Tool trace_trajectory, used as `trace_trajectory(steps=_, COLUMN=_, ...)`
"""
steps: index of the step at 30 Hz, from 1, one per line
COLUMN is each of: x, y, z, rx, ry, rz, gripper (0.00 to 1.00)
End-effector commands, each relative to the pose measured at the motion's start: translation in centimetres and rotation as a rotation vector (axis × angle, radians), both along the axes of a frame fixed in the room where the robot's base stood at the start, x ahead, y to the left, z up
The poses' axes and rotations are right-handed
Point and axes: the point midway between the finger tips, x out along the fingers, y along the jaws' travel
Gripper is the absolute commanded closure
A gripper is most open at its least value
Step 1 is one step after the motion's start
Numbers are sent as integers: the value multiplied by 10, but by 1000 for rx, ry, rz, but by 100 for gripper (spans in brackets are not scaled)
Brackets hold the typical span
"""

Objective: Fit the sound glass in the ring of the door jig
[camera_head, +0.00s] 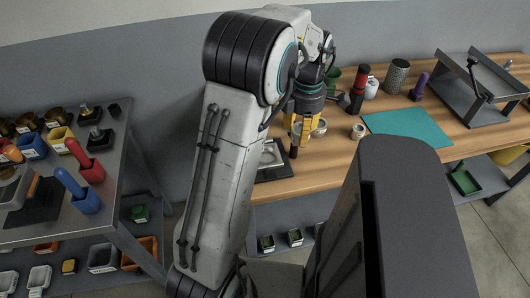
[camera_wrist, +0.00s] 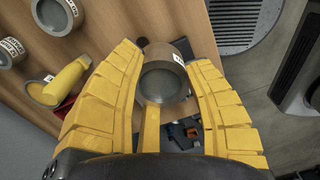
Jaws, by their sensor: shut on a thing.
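My gripper (camera_head: 301,133) hangs over the wooden bench, beside a dark plate. In the wrist view my gripper (camera_wrist: 168,62) has its yellow fingers closed on both sides of a round glass (camera_wrist: 163,82) with a tan rim and a white label. The pane looks grey and clear; I see no crack, but it is small. The dark plate (camera_head: 263,175) with a pale inset lies below and left of my gripper; it may be the door jig, but I cannot make out its ring.
A small round jar (camera_head: 357,131) and a teal mat (camera_head: 410,127) lie right of my gripper. A red-and-black cylinder (camera_head: 359,88) and a dark perforated cup (camera_head: 397,76) stand behind. A metal side table (camera_head: 120,190) with several bins is at left.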

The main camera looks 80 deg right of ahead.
Motion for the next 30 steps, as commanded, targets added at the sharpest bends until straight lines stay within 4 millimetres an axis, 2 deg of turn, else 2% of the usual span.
trace_trajectory(steps=6, x=44, y=1, z=-26, rx=3, ry=0, rz=6, gripper=87)
trace_trajectory(steps=13, x=78, y=1, z=-46, rx=3, ry=1, rz=3, gripper=87)
trace_trajectory(steps=18, x=89, y=1, z=-53, rx=1, ry=1, rz=1, gripper=87)
trace_trajectory(steps=23, x=92, y=1, z=-58, rx=2, ry=0, rz=0, gripper=87)
trace_trajectory(steps=30, x=92, y=1, z=-85, rx=5, ry=1, rz=0, gripper=87)
